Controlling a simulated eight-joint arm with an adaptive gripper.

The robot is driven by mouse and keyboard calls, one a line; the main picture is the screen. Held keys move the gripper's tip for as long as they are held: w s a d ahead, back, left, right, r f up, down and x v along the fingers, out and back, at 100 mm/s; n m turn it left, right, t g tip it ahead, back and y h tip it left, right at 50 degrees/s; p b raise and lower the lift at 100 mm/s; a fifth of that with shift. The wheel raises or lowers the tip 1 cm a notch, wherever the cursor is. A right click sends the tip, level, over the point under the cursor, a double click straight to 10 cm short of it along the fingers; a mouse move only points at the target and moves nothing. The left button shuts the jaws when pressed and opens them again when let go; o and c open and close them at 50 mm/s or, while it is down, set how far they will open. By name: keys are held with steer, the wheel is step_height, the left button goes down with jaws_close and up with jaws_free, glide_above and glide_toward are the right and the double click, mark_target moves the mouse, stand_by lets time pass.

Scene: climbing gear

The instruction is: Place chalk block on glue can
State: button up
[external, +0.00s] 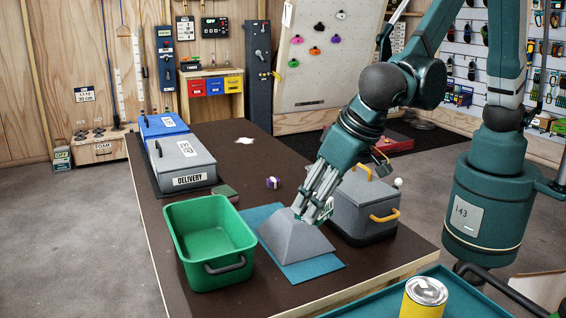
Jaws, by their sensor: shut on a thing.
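My gripper (313,214) points down just above the flat top of a grey sloped block (294,241), right of the middle. It is shut on a small white and green piece (328,210), which looks like the chalk block; the fingers hide most of it. I cannot tell whether this piece touches the grey top. A yellow can with a silver lid (425,296), likely the glue can, stands upright on the teal surface at the bottom right, well apart from my gripper.
The grey sloped block rests on a teal mat (316,272). A green bin (182,230) stands left of it, a grey box with orange handles (362,205) right. Grey DELIVERY (184,165) and blue (160,125) boxes stand further back. A purple item (273,182) lies mid-table.

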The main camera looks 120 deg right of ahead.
steer(key=s+a+r+n+p, duration=0.1)
steer(key=s+a+r, duration=0.1)
steer(key=a, duration=0.7)
steer(key=s+a+r+n+t+p, duration=0.1)
steer(key=s+a, duration=0.3)
steer(key=a, duration=0.5)
steer(key=s+a+r+n, duration=0.1)
steer(key=s+a+r, duration=0.2)
steer(key=a, duration=0.6)
steer(key=shift+s+n+t+p, duration=0.15)
steer(key=shift+n+t+p, duration=0.15)
steer(key=shift+t+p, duration=0.1)
glide_above(418, 289)
steer(key=s+a, duration=0.2)
steer(key=shift+w+d+f, duration=0.1)
steer(key=shift+f, duration=1.4)
steer(key=shift+w+d+f, duration=0.1)
steer(key=shift+f, duration=1.35)
steer(key=shift+f, duration=2.1)
steer(key=shift+f+b, duration=0.15)
steer(key=shift+b, duration=0.2)
steer(key=o, duration=0.9)
